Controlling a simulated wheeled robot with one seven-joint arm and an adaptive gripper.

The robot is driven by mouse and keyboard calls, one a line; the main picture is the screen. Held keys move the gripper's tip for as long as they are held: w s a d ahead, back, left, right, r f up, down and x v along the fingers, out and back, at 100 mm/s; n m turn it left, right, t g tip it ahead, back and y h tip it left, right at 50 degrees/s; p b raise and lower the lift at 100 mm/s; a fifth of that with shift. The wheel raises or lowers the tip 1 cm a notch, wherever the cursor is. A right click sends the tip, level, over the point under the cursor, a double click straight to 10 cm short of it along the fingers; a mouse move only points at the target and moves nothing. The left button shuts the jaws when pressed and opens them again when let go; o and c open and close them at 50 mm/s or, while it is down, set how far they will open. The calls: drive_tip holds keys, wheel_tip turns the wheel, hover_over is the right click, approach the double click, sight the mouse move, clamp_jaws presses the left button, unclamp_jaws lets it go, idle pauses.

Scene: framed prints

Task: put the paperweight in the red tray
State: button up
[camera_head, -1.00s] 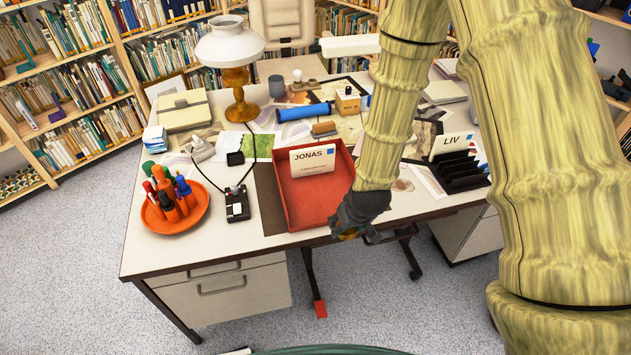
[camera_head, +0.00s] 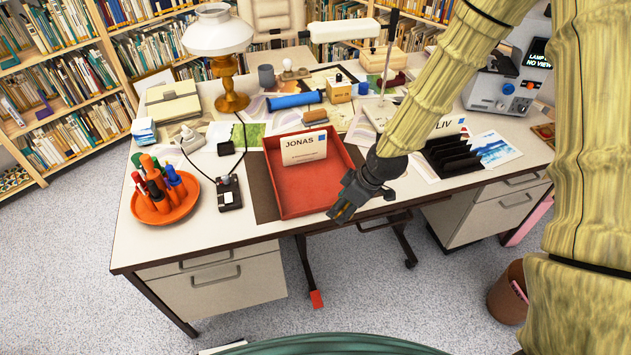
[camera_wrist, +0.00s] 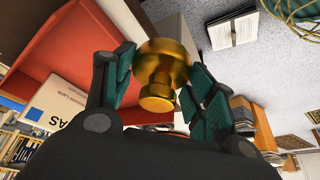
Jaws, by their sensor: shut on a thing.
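The paperweight (camera_wrist: 160,72) is a round golden-brass piece with a knob, seen in the wrist view between the green-padded fingers. My gripper (camera_head: 341,211) is shut on it, with the fingers on both sides. In the head view the gripper is at the front right corner of the red tray (camera_head: 294,198), and the paperweight cannot be made out there. The tray lies on the desk near its front edge. A white card marked JONAS (camera_head: 304,148) stands at its back. The tray also shows at the upper left of the wrist view (camera_wrist: 45,48).
An orange dish (camera_head: 178,213) with several pens and a small black box (camera_head: 229,195) with a cord are left of the tray. A blue roll (camera_head: 295,101) lies behind it. A black rack (camera_head: 455,158) stands to the right. The tray's front floor is clear.

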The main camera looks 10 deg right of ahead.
drive_tip(key=p, duration=0.3)
hover_over(314, 192)
drive_tip(key=s+d, duration=0.1)
drive_tip(key=shift+f, duration=0.55)
drive_tip(key=shift+f+p, duration=0.7)
drive_tip(key=shift+f, duration=1.1)
drive_tip(key=shift+f, duration=0.1)
drive_tip(key=o, duration=1.3)
drive_tip(key=shift+o, duration=0.2)
drive_tip(key=b+v, duration=0.2)
drive_tip(key=v, duration=1)
drive_tip(key=shift+a, duration=0.1)
